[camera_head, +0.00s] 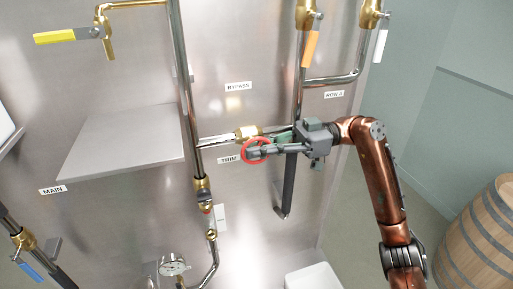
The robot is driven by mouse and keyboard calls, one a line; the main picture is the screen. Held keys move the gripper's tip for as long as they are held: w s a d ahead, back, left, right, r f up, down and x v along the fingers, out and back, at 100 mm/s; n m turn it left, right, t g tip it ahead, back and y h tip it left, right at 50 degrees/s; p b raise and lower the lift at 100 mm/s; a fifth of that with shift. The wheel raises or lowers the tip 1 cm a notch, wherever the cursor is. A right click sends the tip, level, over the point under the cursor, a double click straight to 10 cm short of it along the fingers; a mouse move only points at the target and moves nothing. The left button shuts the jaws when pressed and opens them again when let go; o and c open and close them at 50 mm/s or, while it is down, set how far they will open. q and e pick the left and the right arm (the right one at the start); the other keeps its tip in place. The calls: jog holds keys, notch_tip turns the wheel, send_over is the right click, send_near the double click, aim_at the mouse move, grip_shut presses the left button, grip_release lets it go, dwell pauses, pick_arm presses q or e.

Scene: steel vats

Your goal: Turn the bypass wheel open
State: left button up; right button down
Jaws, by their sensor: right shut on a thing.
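The red bypass wheel (245,146) is a small round handwheel in front of a brass valve body (247,132) on a horizontal steel pipe, near the middle of the view. My right gripper (260,150) comes in from the right and is shut on the wheel. Its grey fingers cover the wheel's middle and right side. How far the wheel is turned cannot be told. A "BYPASS" label (238,86) is on the panel above the wheel, and a "TRIM" label (229,160) is just below left. My left gripper is not in view.
Vertical steel pipes (184,75) flank the wheel. Valves with yellow (54,37), orange (311,49), white (380,46) and blue (29,271) levers surround it. A steel shelf (120,140) juts out left, a gauge (173,265) sits below, and a wooden barrel (480,235) stands right.

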jog(key=shift+r+h, duration=0.15)
jog(key=shift+h, duration=0.15)
jog(key=shift+r+t+h+p, duration=0.1)
jog(key=shift+t+h+p, duration=0.2)
jog(key=shift+h+p, duration=0.3)
jog(key=shift+a+r+h+p, duration=0.1)
jog(key=shift+h+p, duration=0.5)
jog(key=shift+p, duration=0.2)
jog(key=shift+a+t+h+p, duration=0.1)
jog(key=shift+t+h+p, duration=0.4)
jog(key=shift+h+p, duration=0.6)
jog(key=shift+f+t+h+p, duration=0.3)
jog(key=shift+h+p, duration=0.5)
jog(key=shift+p, duration=0.5)
jog(key=c, duration=2)
grip_release()
jog(key=shift+f, duration=0.1)
